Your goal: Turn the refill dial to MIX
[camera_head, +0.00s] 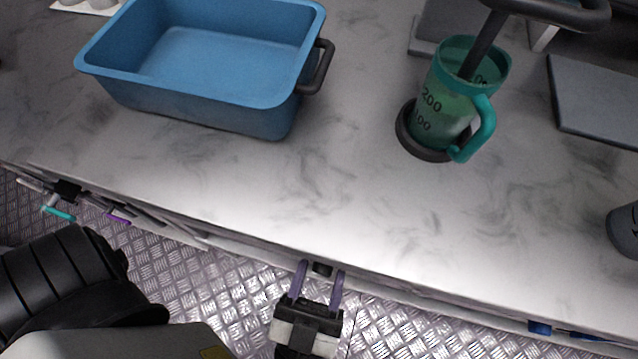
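I cannot make out a refill dial or the word MIX in this view. A green measuring jug (444,103) with a teal rim and handle stands on a dark round base on the counter. A dark spout (484,45) reaches down into it from above. My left gripper (320,272) is at the counter's front edge, low in the middle. Its two purple fingers are apart. My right gripper is not in view.
A blue tub (209,98) with a dark handle stands at the back left. A grey panel (600,105) lies at right, and a dark rounded object (626,232) is cut off by the right edge. Teal and purple handled items hang at the front left. The counter's middle is clear.

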